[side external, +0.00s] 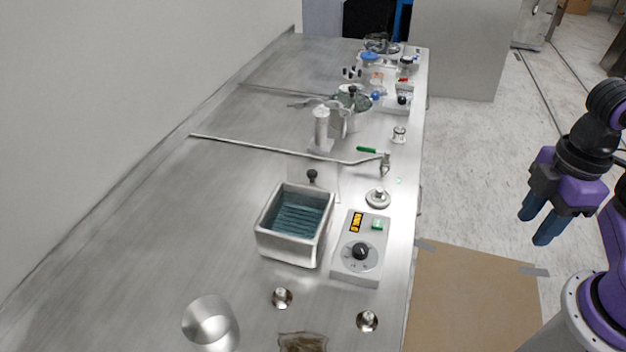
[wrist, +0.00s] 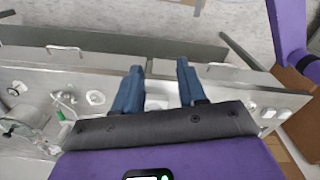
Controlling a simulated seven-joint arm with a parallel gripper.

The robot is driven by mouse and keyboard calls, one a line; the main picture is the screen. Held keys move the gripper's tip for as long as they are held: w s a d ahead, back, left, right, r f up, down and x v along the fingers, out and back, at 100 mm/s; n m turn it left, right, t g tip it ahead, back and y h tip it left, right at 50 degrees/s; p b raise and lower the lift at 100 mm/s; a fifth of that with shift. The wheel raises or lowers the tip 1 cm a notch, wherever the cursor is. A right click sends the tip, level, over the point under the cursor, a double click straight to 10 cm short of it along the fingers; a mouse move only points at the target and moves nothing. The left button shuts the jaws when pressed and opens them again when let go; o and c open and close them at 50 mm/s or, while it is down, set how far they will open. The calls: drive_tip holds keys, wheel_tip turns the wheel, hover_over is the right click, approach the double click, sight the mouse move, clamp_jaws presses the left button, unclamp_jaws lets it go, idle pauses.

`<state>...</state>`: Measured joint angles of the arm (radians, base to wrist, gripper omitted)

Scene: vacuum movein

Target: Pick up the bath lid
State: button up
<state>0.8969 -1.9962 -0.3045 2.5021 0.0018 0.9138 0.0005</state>
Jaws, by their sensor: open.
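My gripper (side external: 536,224) is open and empty, at the right of the side view, well away from the bench and over the floor side. Its two blue fingers also show apart in the wrist view (wrist: 160,70). The bath is a square steel box (side external: 260,243) with a teal grated inside, open at the top. Just behind it a black knob stands on a pale flat plate that blends into the bench; this appears to be the bath lid (side external: 312,176). I cannot make out the lid in the wrist view.
A control box (side external: 361,251) with a black dial stands right of the bath on the steel bench (side external: 160,230). A metal rod (side external: 270,147) crosses behind. Glassware crowds the far end; the left bench is clear.

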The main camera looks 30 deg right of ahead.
drive_tip(key=shift+o, duration=1.4)
